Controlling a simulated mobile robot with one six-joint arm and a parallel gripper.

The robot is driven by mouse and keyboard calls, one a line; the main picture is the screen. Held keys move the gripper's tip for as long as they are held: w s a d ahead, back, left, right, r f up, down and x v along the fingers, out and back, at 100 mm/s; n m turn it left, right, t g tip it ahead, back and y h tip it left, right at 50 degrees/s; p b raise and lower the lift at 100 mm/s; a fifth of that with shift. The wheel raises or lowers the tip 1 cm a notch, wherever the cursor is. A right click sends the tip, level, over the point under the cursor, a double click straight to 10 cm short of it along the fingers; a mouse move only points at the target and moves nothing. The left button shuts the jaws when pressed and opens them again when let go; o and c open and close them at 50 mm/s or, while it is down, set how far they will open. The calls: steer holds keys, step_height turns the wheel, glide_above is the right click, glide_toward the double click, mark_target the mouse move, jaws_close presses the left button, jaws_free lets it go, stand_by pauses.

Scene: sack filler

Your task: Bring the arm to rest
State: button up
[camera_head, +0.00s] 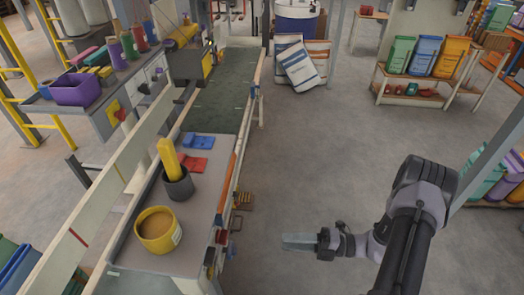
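My arm (407,225) reaches in from the lower right of the head view, with its elbow high and its wrist low. My gripper (298,241) points left over the open floor, to the right of the workbench and apart from it. Its grey fingers look like one flat shape from here, so I cannot tell whether they are open or shut. I see no clear object in it.
The workbench (140,253) at the left bears a yellow tub (158,231), a dark grey cup (178,184) with a yellow block in it, and red and blue pieces. A conveyor (214,95) runs behind it. Sacks (299,66) lean at the back. The middle floor is clear.

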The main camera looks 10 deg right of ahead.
steer(key=s+a+r+n+h+b, duration=0.2)
steer(key=r+n+h, duration=0.3)
steer(key=n, duration=0.7)
steer(key=s+a+r+n+h+b, duration=0.3)
steer(key=r+n, duration=0.6)
steer(key=n, duration=0.3)
steer(key=s+a+r+n+h+b, duration=0.2)
steer(key=s+r+n+h, duration=0.4)
steer(key=n, duration=0.5)
step_height(320, 180, up, 2)
steer(key=shift+a+r+n+h, duration=0.1)
steer(key=shift+a+n+h, duration=0.35)
steer(key=shift+a, duration=0.45)
steer(key=shift+s, duration=0.1)
